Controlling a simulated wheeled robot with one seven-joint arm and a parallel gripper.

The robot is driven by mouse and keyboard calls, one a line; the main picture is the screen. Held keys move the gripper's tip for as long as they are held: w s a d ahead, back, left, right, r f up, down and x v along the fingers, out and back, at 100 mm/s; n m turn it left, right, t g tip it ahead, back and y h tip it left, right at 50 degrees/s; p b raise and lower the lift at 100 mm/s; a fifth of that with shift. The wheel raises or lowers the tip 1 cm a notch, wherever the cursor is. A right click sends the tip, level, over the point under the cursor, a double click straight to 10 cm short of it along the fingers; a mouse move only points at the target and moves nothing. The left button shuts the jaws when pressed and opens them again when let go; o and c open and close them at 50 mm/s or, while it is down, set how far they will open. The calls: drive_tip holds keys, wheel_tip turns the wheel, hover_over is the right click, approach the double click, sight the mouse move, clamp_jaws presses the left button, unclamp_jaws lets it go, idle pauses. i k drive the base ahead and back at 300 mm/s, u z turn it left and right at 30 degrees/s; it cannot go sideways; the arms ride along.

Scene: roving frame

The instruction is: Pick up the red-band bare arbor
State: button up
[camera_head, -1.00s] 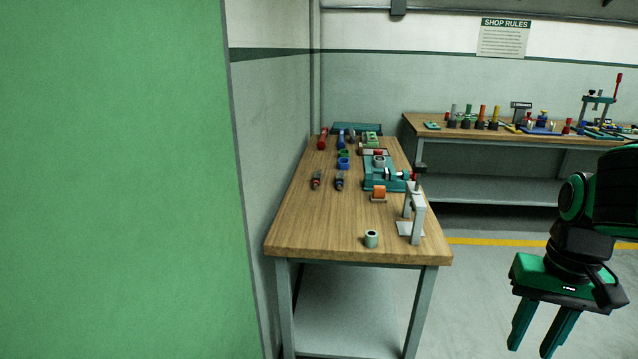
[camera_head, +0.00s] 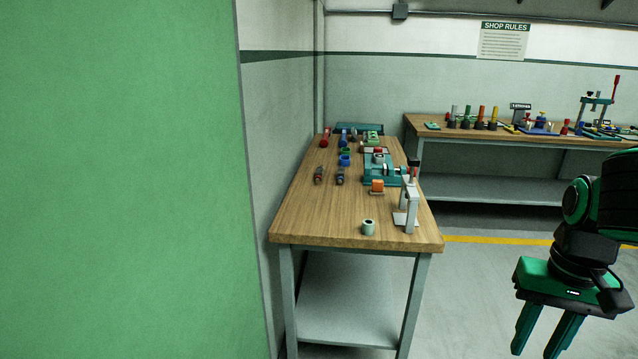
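No arbor can be made out for certain at this distance.
The left bench (camera_head: 300,225) also holds a teal fixture (camera_head: 381,172), a grey press stand (camera_head: 411,208) and a pale green ring (camera_head: 368,228). The back bench (camera_head: 430,136) runs along the wall. A large green panel (camera_head: 120,180) fills the left. Open floor (camera_head: 470,285) lies between.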

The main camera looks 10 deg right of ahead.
sight(319, 171)
drive_tip(key=k, duration=1.05)
drive_tip(key=z, duration=0.3)
drive_tip(key=i, duration=1.75)
drive_tip(key=u, duration=0.8)
drive_tip(key=i, duration=0.95)
drive_tip(key=u, duration=0.1)
